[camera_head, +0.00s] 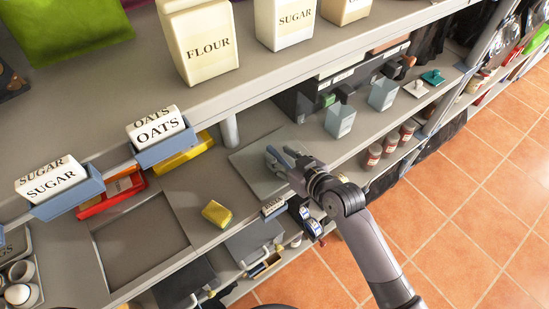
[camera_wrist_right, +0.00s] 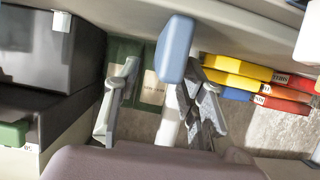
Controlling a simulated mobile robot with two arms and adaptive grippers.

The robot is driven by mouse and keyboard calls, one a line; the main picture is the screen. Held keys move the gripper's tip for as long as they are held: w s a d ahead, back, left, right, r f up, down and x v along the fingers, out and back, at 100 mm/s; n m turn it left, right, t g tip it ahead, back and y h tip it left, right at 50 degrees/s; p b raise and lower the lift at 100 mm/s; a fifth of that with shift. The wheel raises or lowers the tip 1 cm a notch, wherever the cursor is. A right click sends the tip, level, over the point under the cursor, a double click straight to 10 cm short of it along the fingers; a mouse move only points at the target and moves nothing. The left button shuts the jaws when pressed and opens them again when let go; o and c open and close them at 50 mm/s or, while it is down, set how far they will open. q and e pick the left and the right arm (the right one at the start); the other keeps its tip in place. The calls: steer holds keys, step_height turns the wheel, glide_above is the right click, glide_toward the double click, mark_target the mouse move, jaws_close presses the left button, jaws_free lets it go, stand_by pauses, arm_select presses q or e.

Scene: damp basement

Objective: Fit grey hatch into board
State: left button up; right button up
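The grey hatch (camera_head: 248,171) appears as a flat grey plate on the counter, right of the post, partly hidden by my right gripper. The board (camera_head: 100,225) lies to the left in the counter, with an empty rectangular recess (camera_head: 140,245). My right gripper (camera_head: 279,155) is over the hatch, far from the recess. In the right wrist view its fingers (camera_wrist_right: 163,95) are spread apart, with no clear grip on anything; a blue piece shows between them, and I cannot tell its distance. The hatch is not clearly seen there. My left gripper is out of view.
A yellow sponge-like block (camera_head: 217,213) lies between recess and hatch. A post (camera_head: 230,131) supports the upper shelf. Blue label holders (camera_head: 166,151) hang from its edge. Two glass containers (camera_head: 340,120) stand right of the hatch. Tiled floor lies to the right.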

mark_target(277, 155)
steer(key=shift+p+x, duration=0.35)
steer(key=shift+x, duration=1.5)
steer(key=shift+s, duration=0.1)
steer(key=shift+c, duration=0.4)
jaws_close()
